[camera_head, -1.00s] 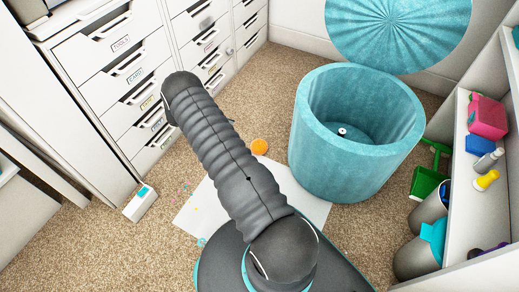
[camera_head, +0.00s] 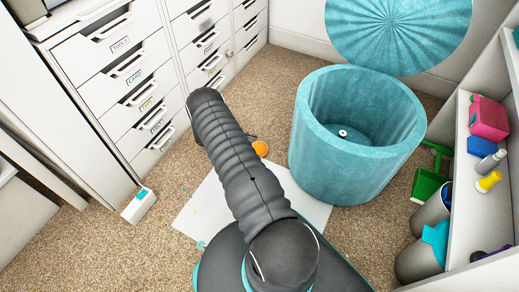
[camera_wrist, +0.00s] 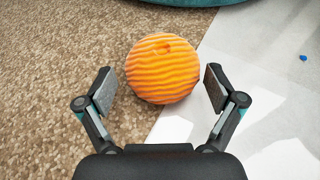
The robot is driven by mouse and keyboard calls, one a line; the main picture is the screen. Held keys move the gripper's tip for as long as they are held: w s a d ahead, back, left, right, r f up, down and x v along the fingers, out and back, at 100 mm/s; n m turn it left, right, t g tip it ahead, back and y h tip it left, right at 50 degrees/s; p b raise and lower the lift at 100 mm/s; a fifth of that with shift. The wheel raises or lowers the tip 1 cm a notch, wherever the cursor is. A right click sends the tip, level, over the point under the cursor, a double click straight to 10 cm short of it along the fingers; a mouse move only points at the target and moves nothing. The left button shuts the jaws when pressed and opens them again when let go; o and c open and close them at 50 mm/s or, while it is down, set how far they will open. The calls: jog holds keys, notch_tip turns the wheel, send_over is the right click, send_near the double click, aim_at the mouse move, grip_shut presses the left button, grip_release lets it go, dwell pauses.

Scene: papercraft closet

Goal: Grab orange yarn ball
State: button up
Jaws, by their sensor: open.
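The orange yarn ball (camera_head: 261,148) lies on the floor by the far edge of a white sheet, left of the teal ottoman. In the wrist view the ball (camera_wrist: 162,68) is large, round and striped, in the upper middle. My gripper (camera_wrist: 160,85) is open, with one finger on each side of the lower part of the ball. I see no clear contact between the fingers and the ball. In the head view my gripper is mostly hidden behind my arm; a dark bit of it shows just left of the ball.
The open teal ottoman (camera_head: 345,170) stands right of the ball, with a small item inside. The white sheet (camera_head: 305,203) lies on the carpet with small colored scraps nearby. White drawers (camera_head: 130,85) stand at left, a shelf (camera_head: 490,220) at right. A green dustpan (camera_head: 428,185) is by the shelf.

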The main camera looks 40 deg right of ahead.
aim_at(265, 150)
jog(key=shift+x, duration=2.55)
jog(key=shift+a+f, duration=0.1)
jog(key=c, duration=1.1)
